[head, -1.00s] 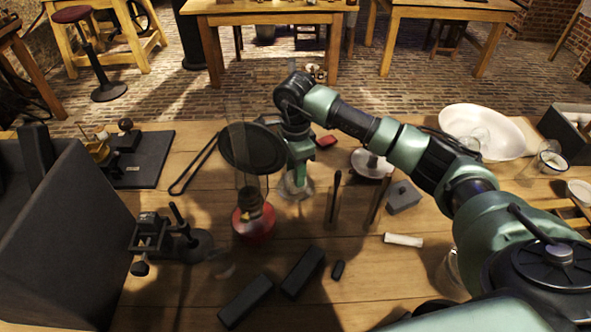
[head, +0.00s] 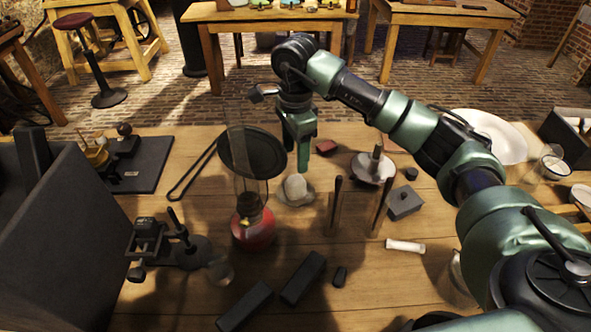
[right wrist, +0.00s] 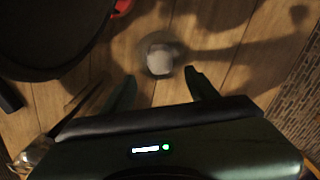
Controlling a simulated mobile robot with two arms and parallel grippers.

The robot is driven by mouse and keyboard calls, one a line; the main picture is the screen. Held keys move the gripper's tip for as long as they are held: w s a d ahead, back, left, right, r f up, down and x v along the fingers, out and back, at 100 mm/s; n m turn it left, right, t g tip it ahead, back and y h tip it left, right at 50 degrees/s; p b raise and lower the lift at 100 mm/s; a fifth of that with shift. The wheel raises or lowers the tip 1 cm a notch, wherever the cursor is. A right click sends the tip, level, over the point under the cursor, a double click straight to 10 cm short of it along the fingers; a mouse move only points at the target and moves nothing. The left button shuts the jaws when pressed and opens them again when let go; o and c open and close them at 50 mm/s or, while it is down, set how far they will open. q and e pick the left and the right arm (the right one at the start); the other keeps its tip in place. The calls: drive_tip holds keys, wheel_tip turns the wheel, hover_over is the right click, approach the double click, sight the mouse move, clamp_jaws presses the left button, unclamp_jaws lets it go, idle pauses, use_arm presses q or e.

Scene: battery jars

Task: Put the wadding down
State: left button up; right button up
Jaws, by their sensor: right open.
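The wadding (head: 295,186) is a small whitish lump resting on a shallow clear dish (head: 308,199) on the wooden table. It also shows in the right wrist view (right wrist: 160,60), between and beyond the fingertips. My right gripper (head: 301,164) points down just above the wadding, apart from it, open and empty. Its two fingers (right wrist: 160,77) stand apart in the right wrist view. My left gripper is not in view.
A red-based lamp (head: 253,228) and a black round pan-like disc (head: 252,152) stand close left of the dish. Upright dark rods (head: 335,205), a grey block (head: 404,202) and a white roll (head: 405,246) lie to the right. Black bars (head: 303,278) lie in front.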

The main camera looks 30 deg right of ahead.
wheel_tip(320, 180, up, 4)
drive_tip(key=shift+f, duration=0.1)
idle(0.6)
